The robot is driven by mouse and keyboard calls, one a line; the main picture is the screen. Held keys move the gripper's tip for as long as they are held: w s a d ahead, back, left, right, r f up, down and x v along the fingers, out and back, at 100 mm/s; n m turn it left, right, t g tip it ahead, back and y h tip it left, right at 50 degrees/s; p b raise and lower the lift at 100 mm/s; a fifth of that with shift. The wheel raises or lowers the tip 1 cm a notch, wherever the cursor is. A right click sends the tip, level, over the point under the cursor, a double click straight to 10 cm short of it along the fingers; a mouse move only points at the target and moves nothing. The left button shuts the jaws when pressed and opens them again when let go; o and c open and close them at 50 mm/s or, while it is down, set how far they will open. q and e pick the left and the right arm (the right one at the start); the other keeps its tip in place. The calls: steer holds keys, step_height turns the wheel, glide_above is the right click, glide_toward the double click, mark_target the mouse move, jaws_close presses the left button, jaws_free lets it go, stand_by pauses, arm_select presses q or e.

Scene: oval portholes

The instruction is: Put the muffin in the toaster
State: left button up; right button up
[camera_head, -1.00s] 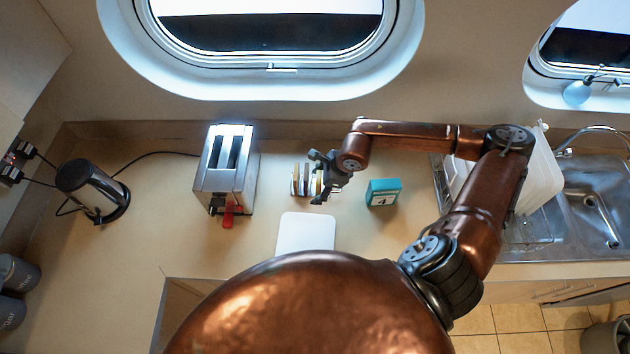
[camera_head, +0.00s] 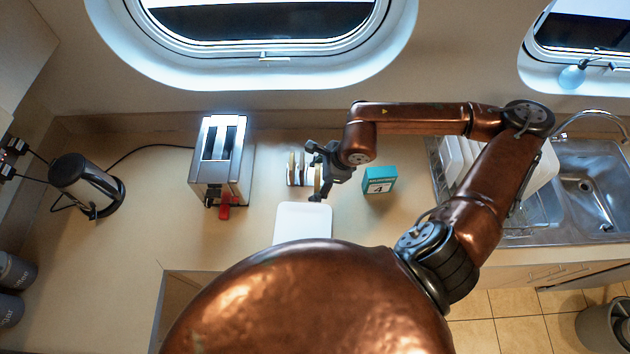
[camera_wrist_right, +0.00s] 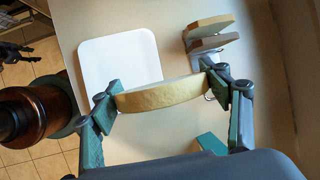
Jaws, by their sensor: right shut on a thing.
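The muffin piece (camera_wrist_right: 160,96), pale yellow-brown, is pinched between the two fingers of my right gripper (camera_head: 316,171). In the right wrist view it spans the gap between the green pads of the gripper (camera_wrist_right: 160,100). In the head view it is largely hidden by the gripper. The silver toaster (camera_head: 240,173) stands to the left of the gripper, with two dark slots on top and a red tab at its front. A dark pronged part at the left edge of the right wrist view is probably my left gripper (camera_wrist_right: 14,51); its jaws are unclear.
A rack with slices (camera_head: 292,168) stands between toaster and gripper; slices (camera_wrist_right: 210,30) also show in the right wrist view. A white board (camera_head: 302,222) lies in front. A teal calendar block (camera_head: 379,181) is right. A kettle (camera_head: 85,185) stands left; the sink (camera_head: 590,190) is right.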

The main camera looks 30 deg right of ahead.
mark_target(317, 172)
steer(key=shift+r+p, duration=0.75)
steer(key=shift+r, duration=1.35)
steer(key=shift+f, duration=0.1)
